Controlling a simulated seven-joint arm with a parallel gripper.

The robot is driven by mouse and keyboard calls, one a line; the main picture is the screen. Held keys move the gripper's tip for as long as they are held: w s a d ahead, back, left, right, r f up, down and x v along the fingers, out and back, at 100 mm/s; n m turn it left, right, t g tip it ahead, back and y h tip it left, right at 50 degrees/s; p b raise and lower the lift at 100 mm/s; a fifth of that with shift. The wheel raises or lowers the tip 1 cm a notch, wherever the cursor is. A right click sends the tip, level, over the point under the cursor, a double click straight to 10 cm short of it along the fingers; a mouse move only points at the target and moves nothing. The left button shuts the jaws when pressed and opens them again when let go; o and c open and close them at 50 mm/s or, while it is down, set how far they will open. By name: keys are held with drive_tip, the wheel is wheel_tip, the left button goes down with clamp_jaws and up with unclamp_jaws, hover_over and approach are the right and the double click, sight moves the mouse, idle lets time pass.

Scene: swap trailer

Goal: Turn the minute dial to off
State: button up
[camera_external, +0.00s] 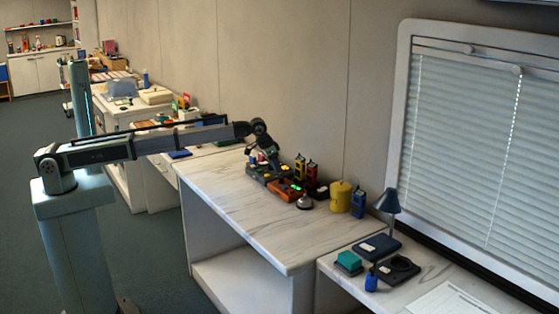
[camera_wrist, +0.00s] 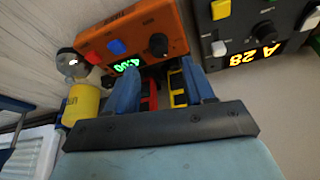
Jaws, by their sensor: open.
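The orange box (camera_wrist: 133,28) has a lit green display reading 4:00, a blue button, a red button and a black dial (camera_wrist: 158,45). The dial's pointer position is too small to read. In the external view the orange box (camera_external: 283,192) sits on the marble-topped table. My gripper (camera_wrist: 159,66) is open, its two blue fingers apart and empty. In the wrist view the dial shows just past the fingertips, between them; I cannot tell whether they touch it. In the external view my gripper (camera_external: 268,160) is over the group of boxes, its fingers partly hidden among them.
A dark box (camera_wrist: 258,35) with a lit "A 28" display, knob and switches stands beside the orange box. Red and yellow devices stand behind the boxes. A silver bell (camera_external: 305,202) and a yellow cylinder (camera_external: 340,197) are to the right. The table's front (camera_external: 255,235) is clear.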

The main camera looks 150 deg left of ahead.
sight(281, 178)
drive_tip(key=shift+x, duration=3.1)
clamp_jaws()
drive_tip(key=n+g, duration=0.1)
drive_tip(key=n, duration=0.2)
drive_tip(key=shift+w, duration=0.15)
drive_tip(key=shift+n+g, duration=0.9)
drive_tip(key=shift+n, duration=1)
